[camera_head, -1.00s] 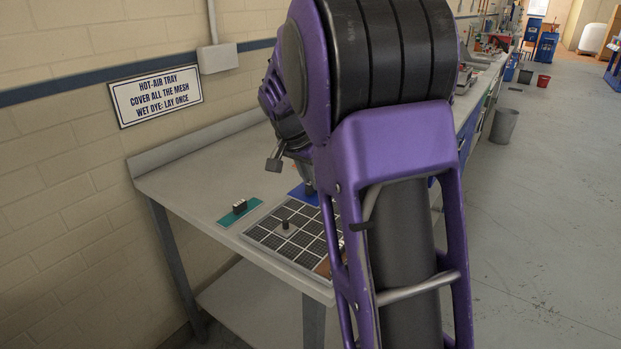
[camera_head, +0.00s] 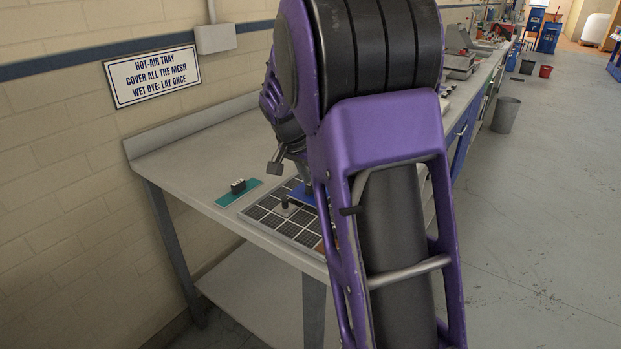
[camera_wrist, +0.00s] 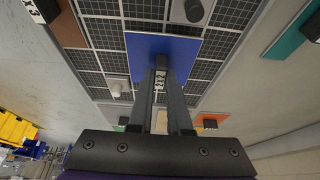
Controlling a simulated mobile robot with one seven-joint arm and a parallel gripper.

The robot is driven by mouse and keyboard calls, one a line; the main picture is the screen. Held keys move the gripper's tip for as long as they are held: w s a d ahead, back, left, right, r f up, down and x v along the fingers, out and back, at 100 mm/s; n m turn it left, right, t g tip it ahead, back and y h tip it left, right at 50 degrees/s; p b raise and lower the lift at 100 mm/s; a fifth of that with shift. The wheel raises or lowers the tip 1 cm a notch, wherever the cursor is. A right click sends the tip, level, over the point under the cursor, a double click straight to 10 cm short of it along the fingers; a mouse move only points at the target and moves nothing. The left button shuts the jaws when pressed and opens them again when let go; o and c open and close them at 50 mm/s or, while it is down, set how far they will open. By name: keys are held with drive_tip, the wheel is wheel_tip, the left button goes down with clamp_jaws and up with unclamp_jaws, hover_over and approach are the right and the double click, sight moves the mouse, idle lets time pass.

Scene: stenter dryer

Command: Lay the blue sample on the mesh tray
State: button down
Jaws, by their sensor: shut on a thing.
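The blue sample (camera_head: 302,193) is a flat blue sheet, partly hidden behind my arm in the head view. In the wrist view the blue sample (camera_wrist: 160,48) lies over the middle of the dark gridded mesh tray (camera_wrist: 98,33). The mesh tray (camera_head: 292,229) also shows on the table in the head view. My gripper (camera_wrist: 161,78) is shut on the small lettered block on the blue sheet. I cannot tell whether the sheet touches the mesh. Mesh squares show on both sides of it.
A brown sample (camera_wrist: 72,27) lies at the tray's left in the wrist view. A dark knob (camera_wrist: 193,10) and a pale peg (camera_wrist: 115,89) stand on the tray. A teal sample (camera_head: 238,193) with a block lies on the table left of the tray. A wall stands behind.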

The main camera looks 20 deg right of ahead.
drive_tip(key=shift+f, duration=0.7)
idle(0.9)
drive_tip(key=c, duration=0.8)
unclamp_jaws()
drive_tip(key=p+v, duration=0.2)
drive_tip(key=v, duration=1.5)
drive_tip(key=shift+r+p, duration=0.25)
drive_tip(key=shift+p, duration=0.15)
